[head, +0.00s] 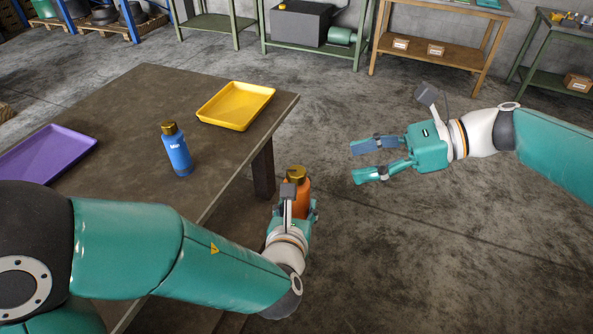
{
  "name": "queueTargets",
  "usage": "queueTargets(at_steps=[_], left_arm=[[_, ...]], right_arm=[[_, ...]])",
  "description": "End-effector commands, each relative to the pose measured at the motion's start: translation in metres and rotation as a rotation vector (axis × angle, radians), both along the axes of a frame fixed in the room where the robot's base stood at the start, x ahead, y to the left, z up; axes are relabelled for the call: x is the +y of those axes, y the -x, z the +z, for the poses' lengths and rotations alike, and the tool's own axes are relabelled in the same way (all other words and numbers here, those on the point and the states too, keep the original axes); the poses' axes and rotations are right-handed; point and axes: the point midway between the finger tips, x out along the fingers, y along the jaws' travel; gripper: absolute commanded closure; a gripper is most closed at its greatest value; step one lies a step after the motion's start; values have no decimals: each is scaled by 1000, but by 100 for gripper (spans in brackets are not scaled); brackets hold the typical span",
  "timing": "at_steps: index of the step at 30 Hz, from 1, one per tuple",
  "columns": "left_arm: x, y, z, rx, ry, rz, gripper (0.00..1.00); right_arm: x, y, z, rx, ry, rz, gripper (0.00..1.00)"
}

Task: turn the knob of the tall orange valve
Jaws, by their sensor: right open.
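No valve with a knob can be made out. The orange thing in the head view is a bottle (301,193) with a gold cap (296,173). It is upright, beyond the table's right edge, with no support visible under it. My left gripper (294,207) is around its lower part, with a finger on each side, and seems to hold it in the air; the gripper hides its base and part of its front. My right gripper (358,162) is open and empty to the right of the bottle, its fingers pointing left towards it, clearly apart.
A brown table (120,110) carries a blue bottle (177,152) with a gold cap, a yellow tray (238,121) and a purple tray (62,137). Workbenches (432,54) stand along the back wall. The floor (420,260) on the right is clear.

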Motion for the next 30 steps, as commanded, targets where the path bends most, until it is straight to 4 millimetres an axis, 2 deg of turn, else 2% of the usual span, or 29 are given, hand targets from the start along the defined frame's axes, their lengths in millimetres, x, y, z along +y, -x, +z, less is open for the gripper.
queueTargets(at_steps=[2, 5, 11, 24, 30], left_arm=[[0, -1, 2, -7, 1, 0, 100], [0, -1, 2, -7, 1, 0, 100], [0, -1, 2, -7, 1, 0, 100], [0, -1, 2, -7, 1, 0, 100], [0, -1, 3, -7, 1, 0, 100]], right_arm=[[2, 3, 7, -18, 1, 4, 41], [9, 5, 8, -24, 1, 10, 41], [30, 6, -1, -23, 2, 13, 41], [97, 6, -29, -21, 2, 12, 41], [112, 6, -35, -23, 2, 10, 41]])
